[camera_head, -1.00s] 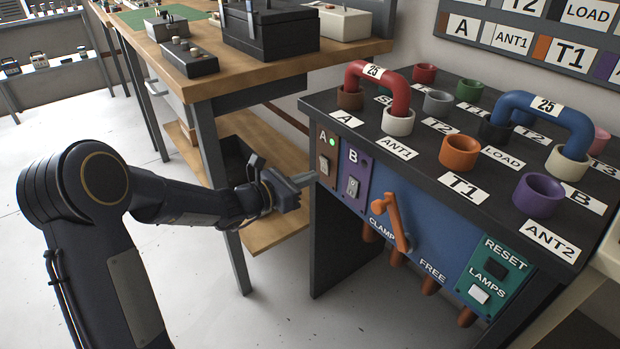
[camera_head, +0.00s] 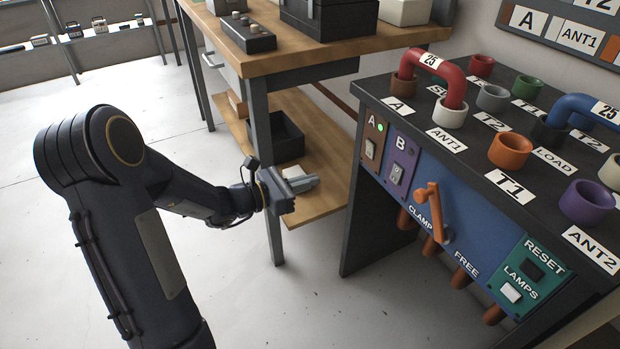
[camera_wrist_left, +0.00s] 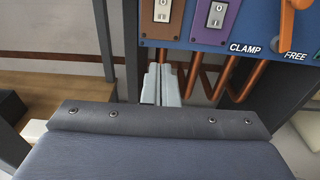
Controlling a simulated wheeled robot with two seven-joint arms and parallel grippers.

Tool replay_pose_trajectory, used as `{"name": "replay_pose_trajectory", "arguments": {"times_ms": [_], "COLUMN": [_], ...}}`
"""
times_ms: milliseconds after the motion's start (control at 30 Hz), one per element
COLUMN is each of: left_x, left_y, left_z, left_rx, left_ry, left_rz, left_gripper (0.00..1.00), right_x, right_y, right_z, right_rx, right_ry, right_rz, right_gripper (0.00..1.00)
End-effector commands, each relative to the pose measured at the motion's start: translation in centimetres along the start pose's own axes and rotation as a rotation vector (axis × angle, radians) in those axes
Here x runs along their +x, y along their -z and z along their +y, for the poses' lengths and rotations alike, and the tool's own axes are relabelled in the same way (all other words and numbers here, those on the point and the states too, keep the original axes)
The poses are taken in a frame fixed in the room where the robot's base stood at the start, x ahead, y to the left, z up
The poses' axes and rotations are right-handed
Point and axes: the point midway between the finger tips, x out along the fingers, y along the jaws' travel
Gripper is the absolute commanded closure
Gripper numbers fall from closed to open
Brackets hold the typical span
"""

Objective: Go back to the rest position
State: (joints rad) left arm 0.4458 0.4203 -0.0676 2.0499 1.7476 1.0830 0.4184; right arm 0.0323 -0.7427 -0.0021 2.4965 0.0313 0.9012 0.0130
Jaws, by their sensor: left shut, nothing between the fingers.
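My left gripper (camera_head: 303,183) is shut with nothing between its fingers. In the head view it stands in the open air left of the transmitter rack (camera_head: 372,215), apart from it, in front of the workbench's lower shelf. In the left wrist view the closed grey fingers (camera_wrist_left: 161,85) point toward the rack's front, below the A switch (camera_wrist_left: 162,12) and the B switch (camera_wrist_left: 216,14). My right gripper is in neither view.
The rack carries a red U-link (camera_head: 440,72), a blue U-link (camera_head: 590,112), several coloured sockets and an orange clamp lever (camera_head: 433,205). A wooden workbench (camera_head: 330,65) with a lower shelf stands behind. Bare floor (camera_head: 250,315) lies before the rack.

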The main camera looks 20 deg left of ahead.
Motion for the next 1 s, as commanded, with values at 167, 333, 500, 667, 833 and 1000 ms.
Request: {"name": "replay_pose_trajectory", "arguments": {"times_ms": [167, 333, 500, 667, 833, 1000], "left_x": [0.0, -0.2, -2.9, -8.2, -13.1, -16.4], "left_y": [0.0, -1.6, -5.2, -5.2, -3.2, -1.7], "left_z": [0.0, -2.3, -10.8, -18.4, -21.1, -21.4], "left_rx": [0.0, 0.102, 0.526, 1.074, 1.527, 1.857], "left_ry": [0.0, 0.072, 0.338, 0.616, 0.8, 0.91], "left_rz": [0.0, 0.013, 0.076, 0.17, 0.272, 0.366], "left_gripper": [1.0, 1.0, 1.0, 1.0, 1.0, 1.0], "right_x": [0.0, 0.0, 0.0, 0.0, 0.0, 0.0], "right_y": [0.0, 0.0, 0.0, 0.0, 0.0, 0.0], "right_z": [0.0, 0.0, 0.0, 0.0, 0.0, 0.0], "right_rx": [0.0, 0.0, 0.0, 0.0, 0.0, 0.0], "right_ry": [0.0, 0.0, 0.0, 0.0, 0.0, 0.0], "right_rz": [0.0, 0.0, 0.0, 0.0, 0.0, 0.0], "right_gripper": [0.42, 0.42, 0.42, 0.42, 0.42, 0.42]}}
